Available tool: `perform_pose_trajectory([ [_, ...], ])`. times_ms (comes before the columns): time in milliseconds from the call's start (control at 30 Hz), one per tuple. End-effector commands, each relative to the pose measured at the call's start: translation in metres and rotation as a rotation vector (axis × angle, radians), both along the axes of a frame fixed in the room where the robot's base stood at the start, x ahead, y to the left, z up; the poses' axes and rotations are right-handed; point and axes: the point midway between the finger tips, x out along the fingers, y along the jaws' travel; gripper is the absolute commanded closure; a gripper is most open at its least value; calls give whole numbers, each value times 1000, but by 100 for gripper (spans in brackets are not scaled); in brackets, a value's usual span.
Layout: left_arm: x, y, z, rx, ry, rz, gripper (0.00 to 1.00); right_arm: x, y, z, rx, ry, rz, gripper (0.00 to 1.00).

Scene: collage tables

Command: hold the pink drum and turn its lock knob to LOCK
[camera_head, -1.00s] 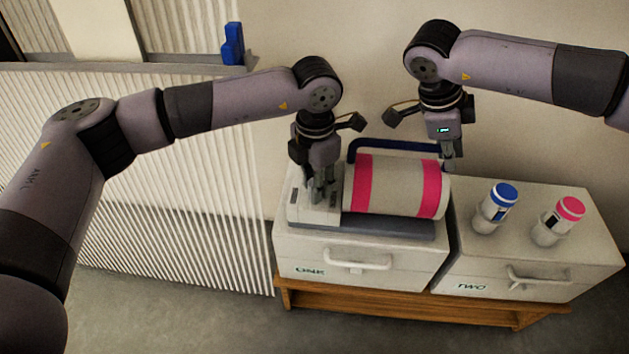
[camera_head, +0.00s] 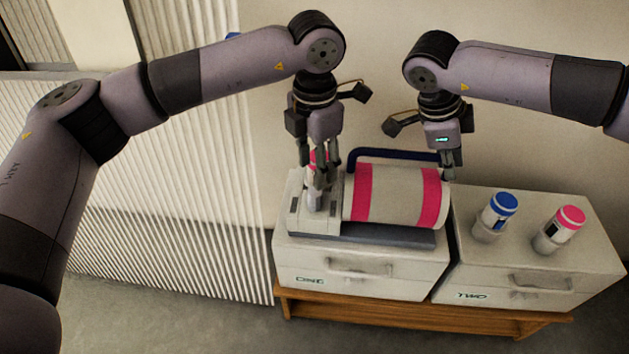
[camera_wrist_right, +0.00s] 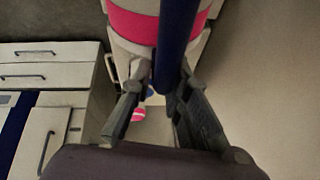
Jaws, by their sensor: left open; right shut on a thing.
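The pink drum (camera_head: 395,194), a pale cylinder with two pink bands, lies on its side in a grey cradle on the left cabinet. A blue handle (camera_head: 385,153) arches behind it. My right gripper (camera_head: 449,172) is shut on the handle near its right end; the right wrist view shows the blue bar (camera_wrist_right: 176,45) between the fingers. My left gripper (camera_head: 320,182) is open above the pale block (camera_head: 300,212) at the drum's left end. A pale upright piece with a pink top (camera_head: 314,157) shows partly behind its fingers. I cannot make out the lock knob or its marking.
Cabinet ONE (camera_head: 350,268) and cabinet TWO (camera_head: 540,272) stand side by side on a wooden bench (camera_head: 420,311). A blue-capped bottle (camera_head: 497,212) and a pink-capped bottle (camera_head: 562,228) stand on cabinet TWO. A white ribbed panel (camera_head: 170,190) is at the left.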

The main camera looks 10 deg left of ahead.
Motion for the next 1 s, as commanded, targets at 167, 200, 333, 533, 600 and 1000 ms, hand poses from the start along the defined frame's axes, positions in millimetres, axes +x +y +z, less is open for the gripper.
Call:
perform_pose_trajectory([
  [167,1,0,28,1,-2,1,57,0,-1,-1,-2,-1,-1,100],
  [200,1,0,32,1,-2,1,57,0,-1,-1,-2,-1,-1,100],
  [333,0,0,39,-1,1,0,57,0,-1,-1,-2,-1,-1,100],
  [533,0,0,40,-1,1,0,57,0,-1,-1,-2,-1,-1,100],
  [600,0,0,40,-1,1,0,57,0,-1,-1,-2,-1,-1,83],
  [1000,0,0,40,0,0,0,57,0,0,0,0,0,0,60],
])
